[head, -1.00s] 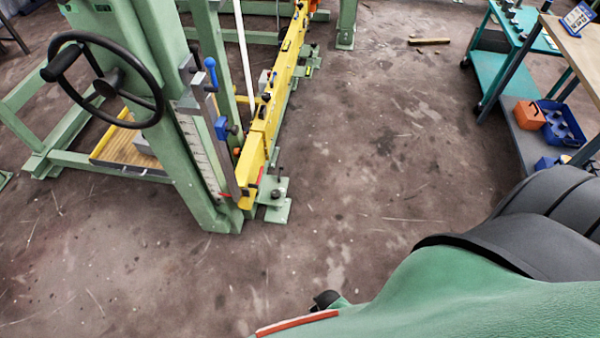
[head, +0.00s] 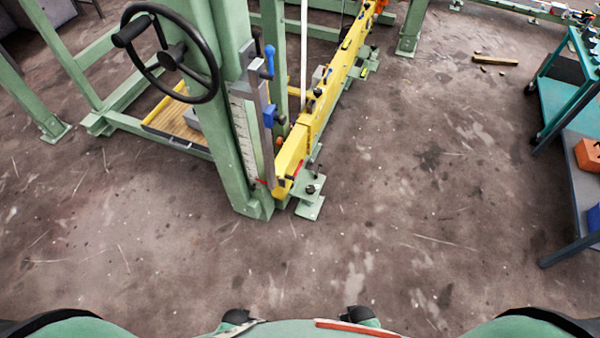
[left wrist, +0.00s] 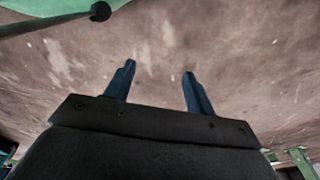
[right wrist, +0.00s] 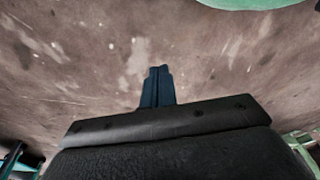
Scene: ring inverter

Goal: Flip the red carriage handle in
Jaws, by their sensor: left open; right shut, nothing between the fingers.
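A green machine frame (head: 232,150) stands ahead, left of centre in the head view, with a long yellow beam (head: 325,98) running away from it. Small red parts show low at the beam's near end (head: 297,170) and beside the upright scale (head: 262,182); I cannot tell which is the carriage handle. Blue handles (head: 269,62) sit higher on the post. My left gripper (left wrist: 158,70) is open and empty over bare floor in the left wrist view. My right gripper (right wrist: 158,70) is shut and empty over floor. Neither gripper shows in the head view; both are away from the machine.
A black handwheel (head: 212,68) juts out at the post's left. A green foot plate (head: 310,195) sits at the beam's near end. A teal and grey cart (head: 568,100) stands at the right. The floor (head: 430,190) between is clear, with a wooden piece (head: 495,60) farther back.

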